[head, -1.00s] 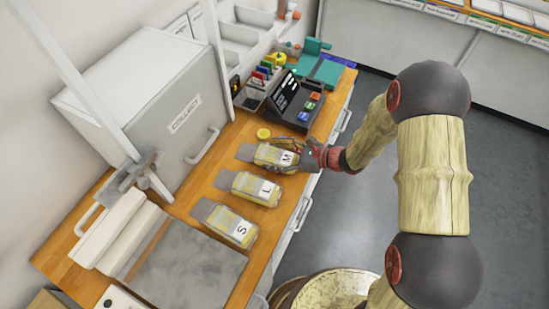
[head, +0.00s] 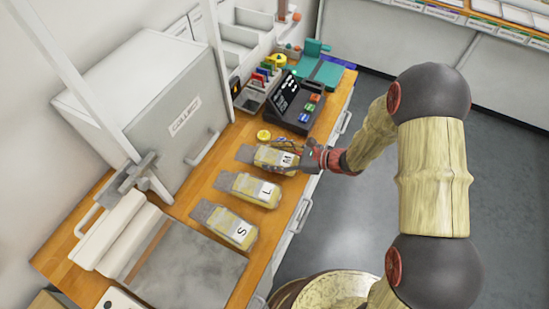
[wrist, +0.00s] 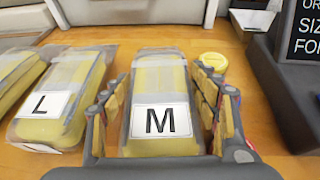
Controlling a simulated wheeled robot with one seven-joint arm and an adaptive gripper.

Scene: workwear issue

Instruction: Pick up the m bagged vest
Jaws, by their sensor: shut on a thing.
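The M bagged vest (head: 272,157) is a yellow pack in a clear bag with a white M label. It lies on the wooden counter, and it fills the middle of the wrist view (wrist: 158,88). My gripper (head: 294,158) reaches it from the right in the head view. In the wrist view my gripper's fingers (wrist: 164,108) stand on both sides of the vest, shut on it. I cannot tell any gap between the vest and the counter. Its underside is hidden.
The L bagged vest (head: 249,188) lies close beside it, and the S bagged vest (head: 232,228) lies beyond that. A yellow round object (head: 264,135) sits just behind. A dark console (head: 291,103) stands to the right in the wrist view. The grey collect cabinet (head: 165,110) stands at the back.

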